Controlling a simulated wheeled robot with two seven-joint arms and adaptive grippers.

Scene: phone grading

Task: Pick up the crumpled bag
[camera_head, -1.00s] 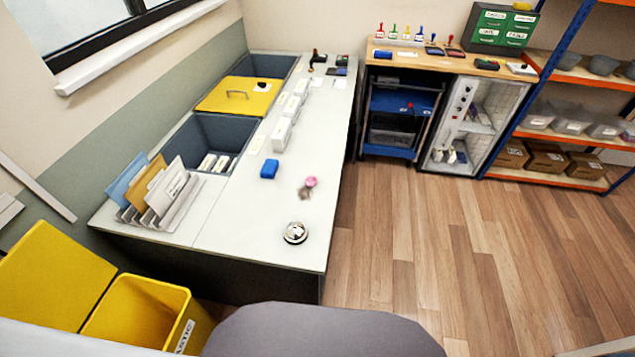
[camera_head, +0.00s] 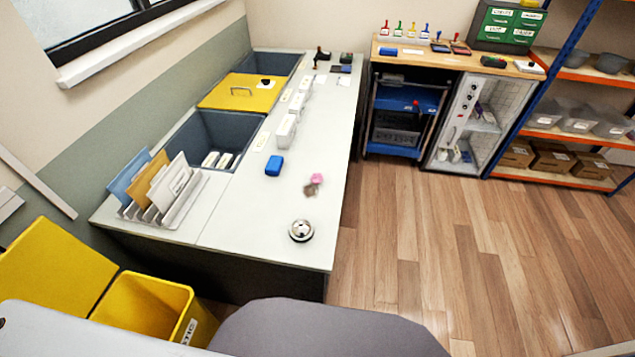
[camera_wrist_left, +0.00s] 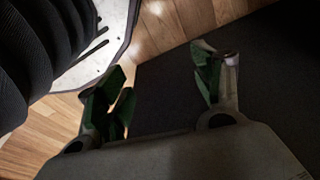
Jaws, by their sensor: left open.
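A small crumpled item, pink (camera_head: 317,178) with a brownish part (camera_head: 309,190), lies on the white worktop near its right edge. It is the only thing that looks like a crumpled bag, but it is too small to be sure. My left gripper (camera_wrist_left: 163,78) shows in the left wrist view with its green-padded fingers apart and nothing between them. It is over a dark surface and wood floor, away from the worktop items. My right gripper is in neither view.
A silver bell (camera_head: 301,231) and a blue block (camera_head: 274,165) stand near the crumpled item. A file rack (camera_head: 187,203) is at the worktop's left end. A yellow bin (camera_head: 143,305) stands on the floor in front. The worktop's right front is mostly clear.

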